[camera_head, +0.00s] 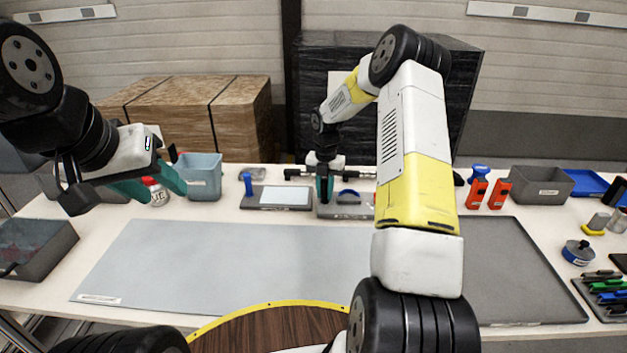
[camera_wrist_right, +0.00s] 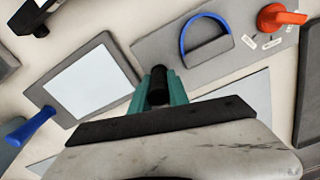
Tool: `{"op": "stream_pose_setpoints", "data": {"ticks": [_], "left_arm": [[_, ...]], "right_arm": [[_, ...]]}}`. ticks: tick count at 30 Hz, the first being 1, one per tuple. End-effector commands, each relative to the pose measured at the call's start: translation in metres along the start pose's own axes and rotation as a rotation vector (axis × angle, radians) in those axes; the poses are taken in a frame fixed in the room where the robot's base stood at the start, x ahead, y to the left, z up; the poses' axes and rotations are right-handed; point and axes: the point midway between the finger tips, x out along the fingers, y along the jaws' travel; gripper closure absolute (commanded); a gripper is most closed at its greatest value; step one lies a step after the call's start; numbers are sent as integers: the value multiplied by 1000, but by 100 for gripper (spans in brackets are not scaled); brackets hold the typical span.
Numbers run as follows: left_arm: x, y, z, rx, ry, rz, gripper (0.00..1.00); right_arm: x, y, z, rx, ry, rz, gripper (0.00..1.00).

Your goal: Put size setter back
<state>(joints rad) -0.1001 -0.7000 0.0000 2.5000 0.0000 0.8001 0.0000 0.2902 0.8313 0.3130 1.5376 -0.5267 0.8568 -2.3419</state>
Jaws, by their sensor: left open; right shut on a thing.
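My right gripper (camera_head: 324,188) is over the back middle of the table, at the left end of a grey plate (camera_head: 365,210). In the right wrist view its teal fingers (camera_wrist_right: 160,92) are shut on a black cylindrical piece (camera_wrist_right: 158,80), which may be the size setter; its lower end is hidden. The plate also shows in the wrist view (camera_wrist_right: 165,50), bearing a blue arched band (camera_wrist_right: 185,40) and an orange knob (camera_wrist_right: 278,17). I cannot tell whether the black piece touches the plate. My left gripper (camera_head: 150,184) is open and empty above the table's left side.
A grey board with a white panel (camera_head: 285,195) and blue handle lies left of the plate. A blue-grey bin (camera_head: 201,177) and white jar (camera_head: 157,191) stand further left. The large grey mat (camera_head: 230,255) in front is clear.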

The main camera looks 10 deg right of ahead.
Motion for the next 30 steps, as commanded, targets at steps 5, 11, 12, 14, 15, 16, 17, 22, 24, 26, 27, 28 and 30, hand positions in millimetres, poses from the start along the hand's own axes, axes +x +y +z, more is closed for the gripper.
{"op": "stream_pose_setpoints", "data": {"ticks": [5, 11, 12, 14, 15, 16, 17, 22, 24, 26, 27, 28, 30], "left_arm": [[0, 0, 0, 0, 0, 0, 54], [0, 0, 0, 0, 0, 0, 54], [0, 0, 0, 0, 0, 0, 54], [0, 0, 0, 0, 0, 0, 54], [0, 0, 0, 0, 0, 0, 54], [0, 0, 0, 0, 0, 0, 54], [0, 0, 0, 0, 0, 0, 54], [0, 0, 0, 0, 0, 0, 54], [0, 0, 0, 0, 0, 0, 54], [0, 0, 0, 0, 0, 0, 54], [0, 0, 0, 0, 0, 0, 54], [0, 0, 0, 0, 0, 0, 54], [0, 0, 0, 0, 0, 0, 54]], "right_arm": [[3, 0, 0, 0, 0, 0, 75], [3, 0, 0, 0, 0, 0, 57], [3, 0, 0, 0, 0, 0, 57], [3, 0, 0, 0, 0, 0, 57], [3, 0, 0, 0, 0, 0, 57], [3, 0, 0, 0, 0, 0, 57], [2, 0, 0, 0, 0, 0, 57], [-12, 0, 0, 2, -2, 2, 57], [-25, 0, 1, 2, -3, 1, 57], [-38, 1, 1, 1, -3, 2, 57], [-47, 0, 1, 1, -4, 2, 57], [-54, 0, 1, 1, -4, 2, 57], [-70, 0, 1, 1, -4, 2, 57]]}}
